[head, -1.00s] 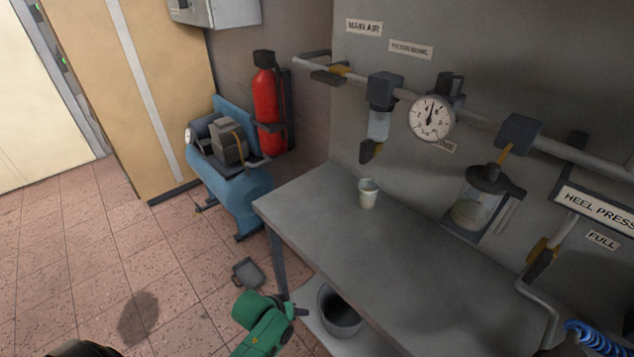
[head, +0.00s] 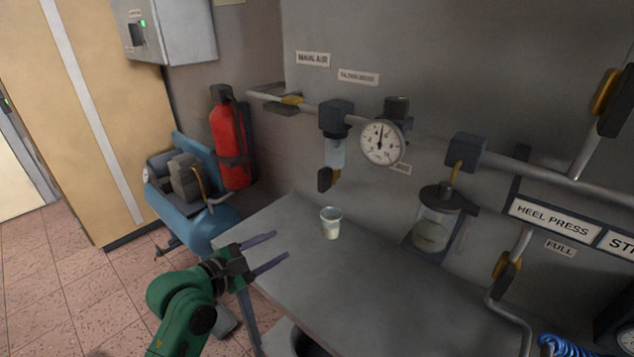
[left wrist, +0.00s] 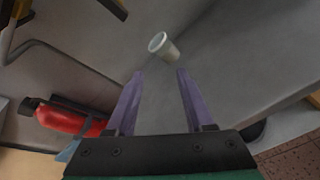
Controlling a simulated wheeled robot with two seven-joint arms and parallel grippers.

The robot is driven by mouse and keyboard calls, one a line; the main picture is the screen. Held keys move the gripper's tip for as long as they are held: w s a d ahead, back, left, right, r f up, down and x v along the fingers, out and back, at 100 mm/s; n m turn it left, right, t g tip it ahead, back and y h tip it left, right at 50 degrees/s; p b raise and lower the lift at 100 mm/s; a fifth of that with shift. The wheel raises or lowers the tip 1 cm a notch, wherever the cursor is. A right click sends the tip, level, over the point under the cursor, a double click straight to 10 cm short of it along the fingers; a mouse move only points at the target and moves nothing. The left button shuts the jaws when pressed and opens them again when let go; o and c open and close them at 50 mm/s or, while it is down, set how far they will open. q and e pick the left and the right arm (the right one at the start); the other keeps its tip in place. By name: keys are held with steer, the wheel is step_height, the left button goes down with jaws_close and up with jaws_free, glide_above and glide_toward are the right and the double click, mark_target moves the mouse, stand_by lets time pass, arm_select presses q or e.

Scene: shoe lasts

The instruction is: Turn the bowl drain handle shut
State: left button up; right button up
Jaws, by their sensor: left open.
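The clear filter bowl (head: 334,153) hangs under a dark block on the wall pipe in the head view. My left gripper (head: 281,246) is open and empty, over the table's left edge. It is below and left of the handle, well apart from it. In the left wrist view the two purple fingers (left wrist: 158,72) are spread, with nothing between them. I cannot make out the handle for sure there. My right gripper is out of view.
A small cup (head: 331,224) stands on the grey table (head: 370,290) below the bowl; it also shows in the left wrist view (left wrist: 163,46). A gauge (head: 381,143) and a second bowl (head: 433,230) are to the right. A red extinguisher (head: 230,140) is at left.

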mark_target(320, 180)
arm_select(q)
steer(key=w+r+n+t+h, duration=0.2)
steer(key=w+r+n, duration=0.2)
steer(key=r+n, duration=0.4)
steer(key=shift+m, duration=0.3)
steer(key=p+x, duration=0.1)
steer(key=x, duration=0.6)
steer(key=p+x, duration=0.1)
steer(key=x, duration=0.6)
steer(key=shift+s+d+r, duration=0.1)
steer(key=shift+s+d, duration=0.15)
steer(key=shift+d, duration=0.05)
jaws_close()
